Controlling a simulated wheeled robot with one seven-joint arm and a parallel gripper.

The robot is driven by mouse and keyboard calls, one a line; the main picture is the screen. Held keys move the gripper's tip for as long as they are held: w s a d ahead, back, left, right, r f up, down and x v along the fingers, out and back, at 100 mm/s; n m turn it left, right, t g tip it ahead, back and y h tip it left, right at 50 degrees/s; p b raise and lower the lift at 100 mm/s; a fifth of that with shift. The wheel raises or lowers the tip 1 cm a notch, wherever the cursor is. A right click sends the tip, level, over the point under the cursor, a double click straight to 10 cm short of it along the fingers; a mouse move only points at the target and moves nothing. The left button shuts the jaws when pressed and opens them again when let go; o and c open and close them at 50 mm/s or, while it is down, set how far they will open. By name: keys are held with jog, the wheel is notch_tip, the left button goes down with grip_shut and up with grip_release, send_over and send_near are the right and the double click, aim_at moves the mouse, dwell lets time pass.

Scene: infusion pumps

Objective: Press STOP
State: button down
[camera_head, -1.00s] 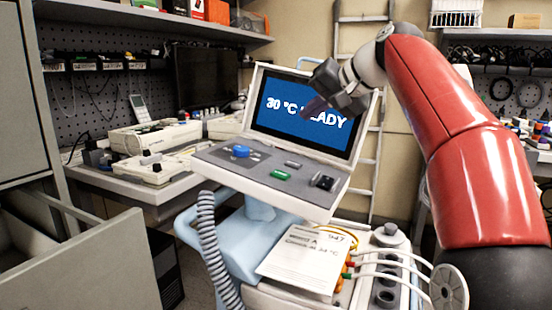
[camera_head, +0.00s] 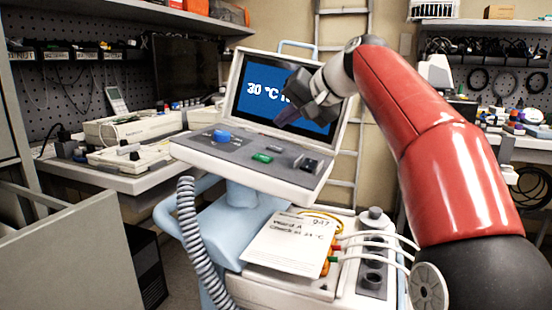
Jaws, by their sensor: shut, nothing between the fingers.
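The console (camera_head: 205,151) has a raised blue screen (camera_head: 262,101) reading "30 °C", with the rest of the text hidden behind my gripper. Its grey sloping panel carries a blue knob (camera_head: 221,136), a green button (camera_head: 262,157), a grey slim control (camera_head: 279,148) and a dark block-like switch (camera_head: 309,164). No STOP label is legible. My gripper (camera_head: 284,117) is shut and empty. It hangs in front of the screen's right half, its dark fingers pointing down and left, above the slim control and green button. It appears apart from the panel.
A paper card (camera_head: 288,243) lies on the cart below, beside cables and dark round fittings (camera_head: 374,262). A ribbed hose (camera_head: 189,225) hangs at the cart's left. Benches with equipment (camera_head: 130,128) stand left. A ladder (camera_head: 345,150) stands behind.

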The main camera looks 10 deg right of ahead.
aim_at(283, 151)
jog(key=shift+w+a+f+b, duration=0.1)
jog(key=shift+f+b, duration=0.35)
jog(key=shift+f, duration=0.35)
jog(key=shift+w+a+f+b, duration=0.1)
jog(key=shift+f+b, duration=0.35)
jog(key=shift+f, duration=0.3)
dwell(0.9)
jog(key=shift+a+f+b, duration=0.1)
jog(key=shift+f+b, duration=0.2)
jog(key=shift+f, duration=0.1)
jog(key=shift+f+b, duration=0.35)
jog(key=shift+f, duration=0.05)
dwell(0.4)
dwell(0.3)
jog(key=shift+r+p, duration=0.75)
jog(key=shift+r, duration=0.05)
jog(key=r+p, duration=0.3)
jog(key=d+r+p, duration=0.1)
jog(key=r, duration=0.1)
jog(key=shift+s, duration=0.35)
